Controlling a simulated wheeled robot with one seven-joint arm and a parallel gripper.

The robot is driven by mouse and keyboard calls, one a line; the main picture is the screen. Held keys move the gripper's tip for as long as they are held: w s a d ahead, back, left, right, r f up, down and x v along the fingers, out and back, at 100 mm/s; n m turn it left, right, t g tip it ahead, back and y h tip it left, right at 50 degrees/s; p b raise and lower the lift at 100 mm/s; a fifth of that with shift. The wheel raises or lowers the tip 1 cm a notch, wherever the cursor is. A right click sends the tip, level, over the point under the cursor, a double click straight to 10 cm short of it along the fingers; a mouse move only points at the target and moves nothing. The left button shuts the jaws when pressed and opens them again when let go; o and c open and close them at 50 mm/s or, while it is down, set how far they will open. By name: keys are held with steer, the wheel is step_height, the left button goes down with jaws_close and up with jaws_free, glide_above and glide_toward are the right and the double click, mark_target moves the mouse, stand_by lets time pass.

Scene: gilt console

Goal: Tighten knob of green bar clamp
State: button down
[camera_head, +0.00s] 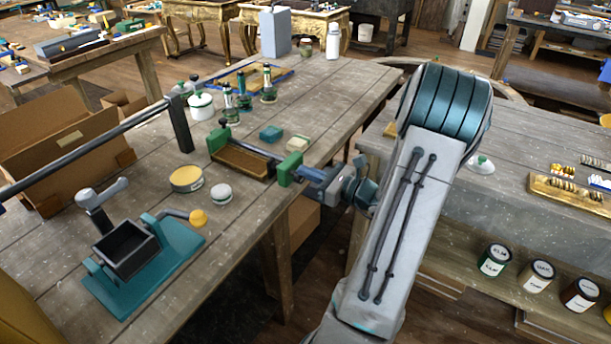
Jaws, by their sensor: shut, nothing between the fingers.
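The green bar clamp lies on the wooden table in the head view, with one green jaw (219,140) at its left and the other green jaw (290,168) at its right near the table edge. A dark bar runs between the jaws, beside a brown wooden piece (243,162). My gripper (308,174) comes in from the right at the right jaw's outer side. It is shut and empty. I cannot make out the clamp's knob; my gripper covers that side. Whether the fingers touch the clamp cannot be told.
The wooden table (320,105) also holds a teal vise-like tool (150,255), a yellow round tin (186,178), a white round jar (221,193), a teal block (271,133) and several bottles. A cardboard box (60,150) stands at left. A second workbench is at right.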

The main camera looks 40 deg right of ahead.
steer(key=shift+d, duration=0.15)
steer(key=shift+w+d, duration=0.2)
steer(key=shift+d, duration=0.3)
steer(key=shift+w+d+f, duration=0.1)
steer(key=shift+w+d, duration=0.05)
steer(key=shift+d, duration=0.15)
steer(key=shift+f, duration=0.1)
steer(key=p+v, duration=0.1)
steer(key=v, duration=0.5)
steer(key=shift+d+r, duration=0.2)
steer(key=shift+r, duration=0.25)
steer(key=shift+w, duration=0.1)
